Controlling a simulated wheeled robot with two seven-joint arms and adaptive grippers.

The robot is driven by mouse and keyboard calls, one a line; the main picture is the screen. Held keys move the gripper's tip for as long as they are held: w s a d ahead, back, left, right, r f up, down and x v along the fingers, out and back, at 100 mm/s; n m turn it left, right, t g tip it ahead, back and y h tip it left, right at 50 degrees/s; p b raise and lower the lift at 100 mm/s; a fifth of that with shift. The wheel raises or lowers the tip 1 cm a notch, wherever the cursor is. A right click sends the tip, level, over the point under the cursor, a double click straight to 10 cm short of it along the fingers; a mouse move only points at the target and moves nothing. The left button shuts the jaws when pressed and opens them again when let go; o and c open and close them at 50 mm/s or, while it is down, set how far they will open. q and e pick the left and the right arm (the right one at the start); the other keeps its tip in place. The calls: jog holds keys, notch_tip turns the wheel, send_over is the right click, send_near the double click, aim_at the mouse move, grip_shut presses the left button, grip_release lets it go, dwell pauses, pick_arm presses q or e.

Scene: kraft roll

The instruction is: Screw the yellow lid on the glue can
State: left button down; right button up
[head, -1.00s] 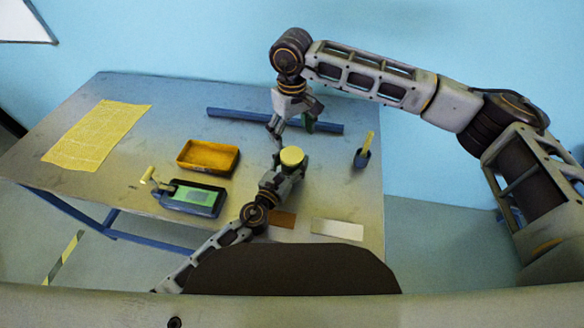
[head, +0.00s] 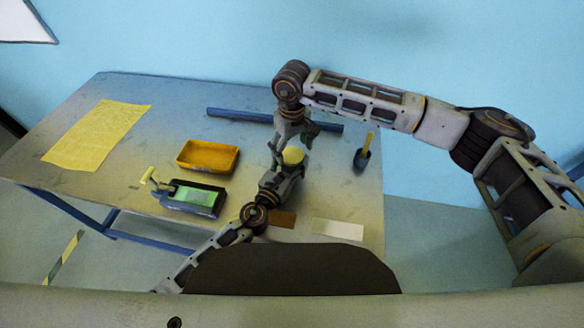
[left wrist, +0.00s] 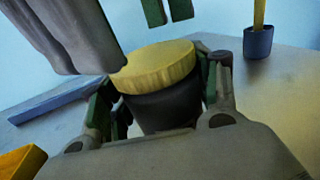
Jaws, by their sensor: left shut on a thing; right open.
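The dark glue can (left wrist: 165,108) stands between the green-padded fingers of my left gripper (left wrist: 160,105), which is shut on it. The yellow lid (left wrist: 153,66) sits on top of the can, looking slightly tilted in the left wrist view; I cannot tell whether its thread is engaged. In the head view the lid (head: 293,155) shows above my left gripper (head: 282,178), which hides the can. My right gripper (head: 292,143) is open, pointing down, with its fingers just above and around the lid. Whether they touch it is unclear.
A blue bar (head: 240,115) lies behind. A dark cup (head: 362,159) with a yellow stick stands right. Brown (head: 282,219) and pale (head: 338,229) plates lie in front.

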jog(key=shift+f, duration=0.6)
jog(key=c, duration=1)
jog(key=shift+m, duration=2.2)
jog(key=shift+c, duration=0.2)
jog(key=m, duration=0.8)
jog(key=shift+m, duration=0.3)
jog(key=m, duration=0.4)
jog(key=shift+f, duration=0.1)
